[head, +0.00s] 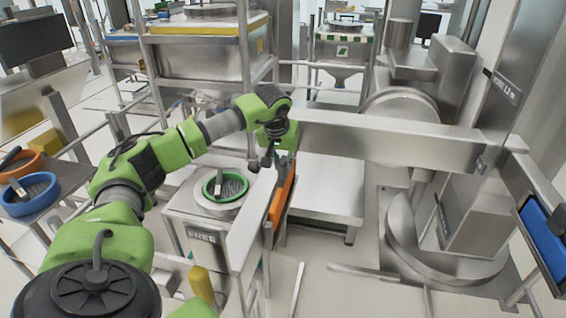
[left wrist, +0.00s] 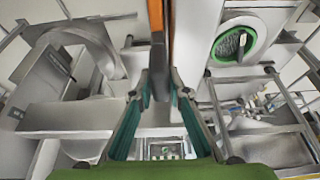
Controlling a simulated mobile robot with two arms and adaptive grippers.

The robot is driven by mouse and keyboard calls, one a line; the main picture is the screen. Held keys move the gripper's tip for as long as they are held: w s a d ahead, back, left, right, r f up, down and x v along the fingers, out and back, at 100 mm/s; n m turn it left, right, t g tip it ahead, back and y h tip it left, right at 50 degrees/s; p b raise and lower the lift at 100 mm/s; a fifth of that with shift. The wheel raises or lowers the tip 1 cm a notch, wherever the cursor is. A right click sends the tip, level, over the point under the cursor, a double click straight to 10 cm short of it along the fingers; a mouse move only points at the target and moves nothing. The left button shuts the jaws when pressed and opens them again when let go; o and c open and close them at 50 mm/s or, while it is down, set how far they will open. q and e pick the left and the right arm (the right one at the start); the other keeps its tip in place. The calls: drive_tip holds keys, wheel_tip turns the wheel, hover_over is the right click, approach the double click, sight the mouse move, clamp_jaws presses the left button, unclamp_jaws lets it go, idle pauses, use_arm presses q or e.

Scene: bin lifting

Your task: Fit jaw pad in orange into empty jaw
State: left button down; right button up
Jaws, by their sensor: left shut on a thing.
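The orange jaw pad (head: 282,197) stands on edge beside a pale steel arm (head: 246,232) at the left end of the lift's crossbar. It shows as a thin orange strip in the left wrist view (left wrist: 170,22). My left gripper (head: 279,160) is above the pad. In the left wrist view its fingers (left wrist: 160,80) are closed on the pad's dark grey grip (left wrist: 157,55). I cannot tell whether the pad touches the steel arm or sits in a jaw. A blue pad (head: 544,236) is on the lift's right arm. My right gripper is out of view.
A steel stand marked FREE, with a green ring (head: 226,186) on top, is just left of the pad. The crossbar (head: 390,140) runs right to the lift column. Orange (head: 22,166) and blue (head: 30,195) rings lie on a left table. Open floor is in front.

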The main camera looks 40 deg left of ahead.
use_arm(q)
drive_tip(key=shift+f+b, duration=0.55)
drive_tip(key=shift+f, duration=0.75)
idle(1.5)
drive_tip(key=c, duration=1.8)
unclamp_jaws()
drive_tip(key=shift+c, duration=0.2)
drive_tip(key=v, duration=1.2)
